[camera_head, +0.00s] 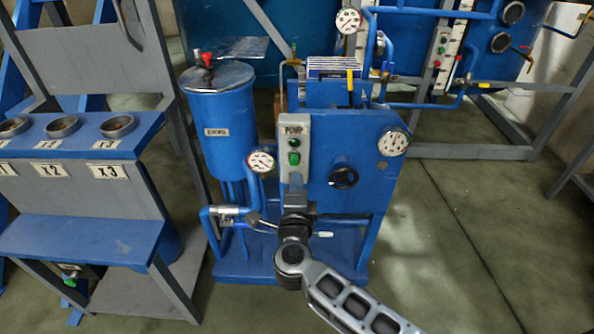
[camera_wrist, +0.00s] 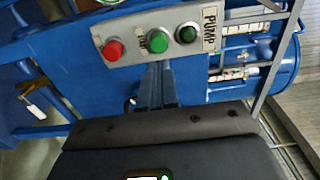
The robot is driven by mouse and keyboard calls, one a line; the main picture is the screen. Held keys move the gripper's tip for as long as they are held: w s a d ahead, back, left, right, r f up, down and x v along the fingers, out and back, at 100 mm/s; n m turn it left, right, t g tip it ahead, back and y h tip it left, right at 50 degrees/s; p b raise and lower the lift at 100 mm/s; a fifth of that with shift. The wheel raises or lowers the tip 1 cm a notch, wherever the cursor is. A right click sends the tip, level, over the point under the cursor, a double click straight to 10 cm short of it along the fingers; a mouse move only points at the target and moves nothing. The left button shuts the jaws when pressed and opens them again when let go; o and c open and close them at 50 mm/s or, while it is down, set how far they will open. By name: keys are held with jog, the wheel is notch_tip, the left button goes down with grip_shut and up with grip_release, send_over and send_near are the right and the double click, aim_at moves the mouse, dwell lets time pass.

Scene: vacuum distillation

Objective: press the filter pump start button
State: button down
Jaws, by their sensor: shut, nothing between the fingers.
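The grey pump control panel (camera_head: 295,130) with a "PUMP" label is on the front of the blue filter unit (camera_head: 330,165). The wrist view shows the panel (camera_wrist: 150,25) turned sideways, with a red button (camera_wrist: 113,50), a bright green button (camera_wrist: 157,41) with a small label beside it, and a dark green round part (camera_wrist: 186,33) nearest the "PUMP" label. In the head view the green button (camera_head: 294,158) is visible; my gripper hides the panel's lower part. My gripper (camera_wrist: 158,66) is shut and empty, its fingertips just below the green button in the wrist view. Contact cannot be told.
A blue tank (camera_head: 222,120) and gauge (camera_head: 261,160) stand left of the panel. A black handwheel (camera_head: 343,177) and another gauge (camera_head: 393,142) are to its right. A rack (camera_head: 80,140) with rings stands at far left. Floor at right is clear.

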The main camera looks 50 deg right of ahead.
aim_at(297, 163)
jog(key=shift+x, duration=2.4)
